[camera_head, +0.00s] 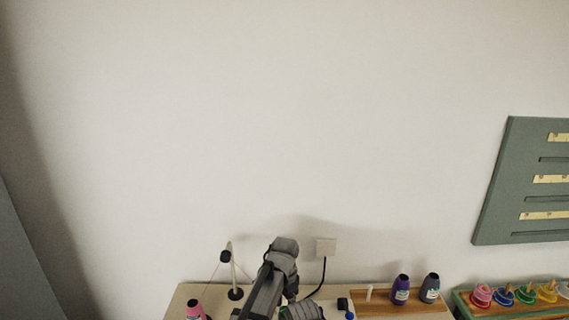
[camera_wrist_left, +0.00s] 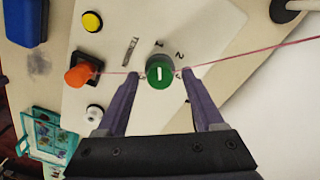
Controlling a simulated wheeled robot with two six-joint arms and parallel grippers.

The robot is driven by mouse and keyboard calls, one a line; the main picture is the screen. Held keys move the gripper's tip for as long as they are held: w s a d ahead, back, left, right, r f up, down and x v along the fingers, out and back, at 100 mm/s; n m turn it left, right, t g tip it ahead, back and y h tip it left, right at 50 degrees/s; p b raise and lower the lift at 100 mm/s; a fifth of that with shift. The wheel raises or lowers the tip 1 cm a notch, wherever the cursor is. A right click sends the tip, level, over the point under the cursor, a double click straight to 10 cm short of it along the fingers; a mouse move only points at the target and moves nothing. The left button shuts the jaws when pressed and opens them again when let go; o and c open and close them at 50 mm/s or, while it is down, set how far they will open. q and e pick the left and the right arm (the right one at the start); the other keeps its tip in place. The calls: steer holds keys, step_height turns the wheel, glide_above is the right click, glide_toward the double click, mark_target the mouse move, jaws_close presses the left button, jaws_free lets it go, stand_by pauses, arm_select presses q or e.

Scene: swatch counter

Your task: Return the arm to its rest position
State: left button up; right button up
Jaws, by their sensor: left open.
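My left arm (camera_head: 268,285) rises from the bottom of the head view, in front of the counter's back edge. Its jaws are not clear there. In the left wrist view my left gripper (camera_wrist_left: 161,76) is open, its two dark fingers apart. A green knob (camera_wrist_left: 160,72) with a white mark shows between the fingertips, on a pale panel (camera_wrist_left: 215,28). I cannot tell whether the fingertips touch it. My right gripper is in neither view.
A pink thread (camera_wrist_left: 255,48) crosses the panel. An orange knob (camera_wrist_left: 80,72), yellow button (camera_wrist_left: 92,21) and white button (camera_wrist_left: 94,112) lie left.

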arm_select(q)
steer(key=shift+m, duration=0.6)
